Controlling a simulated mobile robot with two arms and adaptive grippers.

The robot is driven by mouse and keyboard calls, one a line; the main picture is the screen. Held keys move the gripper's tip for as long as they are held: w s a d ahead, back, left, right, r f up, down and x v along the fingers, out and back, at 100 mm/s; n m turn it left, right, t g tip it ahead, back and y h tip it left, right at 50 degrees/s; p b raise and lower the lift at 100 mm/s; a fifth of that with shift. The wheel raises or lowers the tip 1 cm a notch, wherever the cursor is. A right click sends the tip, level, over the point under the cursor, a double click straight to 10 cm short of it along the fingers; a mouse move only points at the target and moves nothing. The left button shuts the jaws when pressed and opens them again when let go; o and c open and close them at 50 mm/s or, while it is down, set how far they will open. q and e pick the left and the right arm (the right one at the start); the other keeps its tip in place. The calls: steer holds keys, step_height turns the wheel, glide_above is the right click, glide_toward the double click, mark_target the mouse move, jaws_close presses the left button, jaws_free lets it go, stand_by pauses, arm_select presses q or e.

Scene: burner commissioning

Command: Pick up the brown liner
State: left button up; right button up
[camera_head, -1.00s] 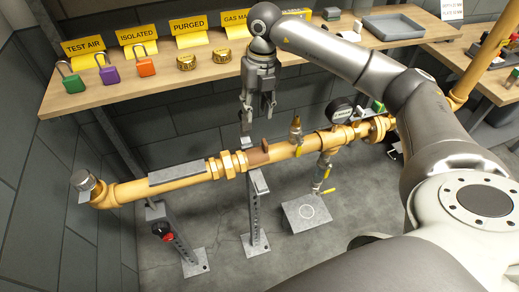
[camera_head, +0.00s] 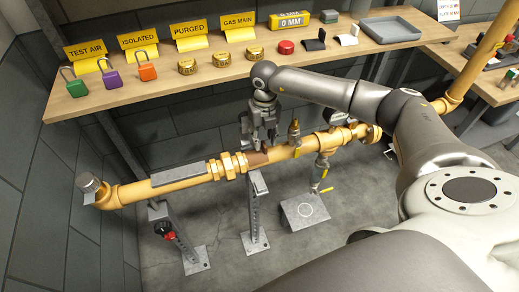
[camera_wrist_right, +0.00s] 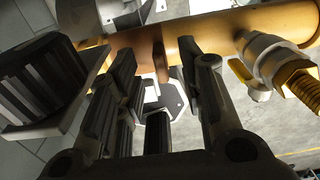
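The brown liner (camera_head: 257,159) sits on the yellow pipe (camera_head: 165,187), just right of the pipe union. In the right wrist view its upright brown tab (camera_wrist_right: 160,60) shows between the fingers. My right gripper (camera_head: 262,143) is right above the liner, pointing down. Its fingers (camera_wrist_right: 154,75) are open, one on each side of the tab, with gaps showing. The fingertips hide part of the liner in the head view. My left gripper is not in view.
A brass valve (camera_head: 294,135) stands on the pipe just right of my gripper. A wooden shelf (camera_head: 105,97) behind holds padlocks, brass rings, yellow signs and a grey tray (camera_head: 390,31). Stands (camera_head: 255,215) support the pipe from the floor.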

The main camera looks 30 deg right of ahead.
mark_target(256, 151)
steer(key=shift+f, duration=1.5)
jaws_close()
steer(key=shift+r, duration=0.15)
